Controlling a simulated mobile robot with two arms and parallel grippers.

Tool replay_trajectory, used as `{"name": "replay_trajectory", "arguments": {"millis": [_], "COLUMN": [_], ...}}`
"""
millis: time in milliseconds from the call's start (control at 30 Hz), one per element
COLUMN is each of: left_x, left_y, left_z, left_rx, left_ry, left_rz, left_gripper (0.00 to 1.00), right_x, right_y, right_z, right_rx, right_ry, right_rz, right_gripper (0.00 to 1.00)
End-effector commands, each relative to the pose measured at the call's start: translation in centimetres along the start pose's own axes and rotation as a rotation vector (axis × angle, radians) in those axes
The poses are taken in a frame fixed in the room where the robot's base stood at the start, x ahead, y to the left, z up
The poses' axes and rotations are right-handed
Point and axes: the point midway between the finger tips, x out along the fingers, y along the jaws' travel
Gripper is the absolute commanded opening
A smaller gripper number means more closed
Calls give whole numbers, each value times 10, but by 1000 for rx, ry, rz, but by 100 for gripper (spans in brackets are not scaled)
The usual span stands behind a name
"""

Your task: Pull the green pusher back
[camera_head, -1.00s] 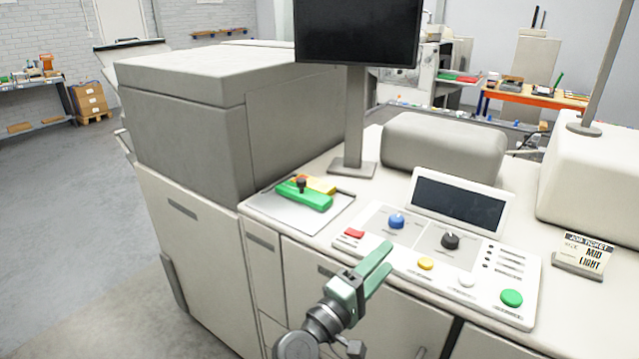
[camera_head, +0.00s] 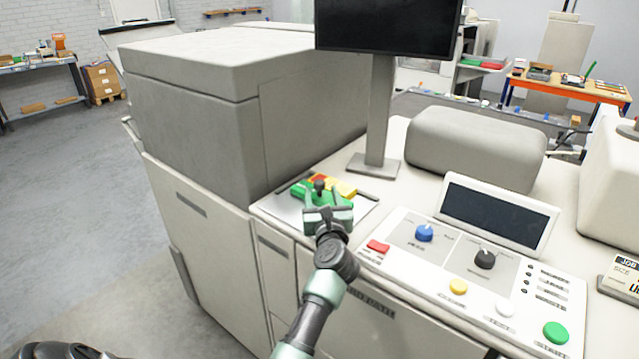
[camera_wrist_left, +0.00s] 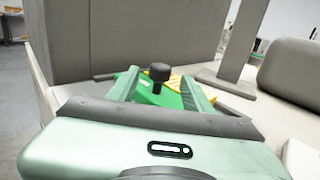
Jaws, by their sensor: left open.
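The green pusher (camera_head: 301,190) lies on a pale plate (camera_head: 281,206) at the left of the console top. It has a black knob standing on it, and yellow and red parts lie behind it. My left gripper (camera_head: 323,196) is open, reaching over the plate's front, and it hides part of the pusher. In the left wrist view the knob (camera_wrist_left: 160,72) and the green pusher (camera_wrist_left: 170,98) appear between the two spread fingers (camera_wrist_left: 160,88). I cannot tell whether the fingers touch the pusher. My right gripper is not in view.
A grey machine housing (camera_head: 190,110) rises left of the plate, and a monitor post (camera_head: 379,115) stands behind it. A control panel (camera_head: 470,270) with coloured knobs and buttons lies to the right. A grey rounded cover (camera_head: 475,145) sits behind the panel.

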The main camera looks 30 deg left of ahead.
Motion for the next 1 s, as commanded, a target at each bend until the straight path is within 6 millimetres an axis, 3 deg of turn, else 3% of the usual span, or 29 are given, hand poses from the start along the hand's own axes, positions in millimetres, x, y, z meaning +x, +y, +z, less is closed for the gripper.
{"name": "replay_trajectory", "arguments": {"millis": [233, 600, 800, 1000], "left_x": [33, 40, 40, 40], "left_y": [0, 0, 0, 0], "left_z": [1, 0, 0, 0], "left_rx": [3, 2, 3, 3], "left_ry": [-1, -2, -1, -1], "left_rz": [0, -1, -1, -1], "left_gripper": [50, 50, 0, 0], "right_x": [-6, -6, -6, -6], "right_y": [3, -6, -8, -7], "right_z": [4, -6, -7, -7], "right_rx": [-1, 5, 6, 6], "right_ry": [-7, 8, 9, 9], "right_rz": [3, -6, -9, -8], "right_gripper": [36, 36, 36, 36]}}
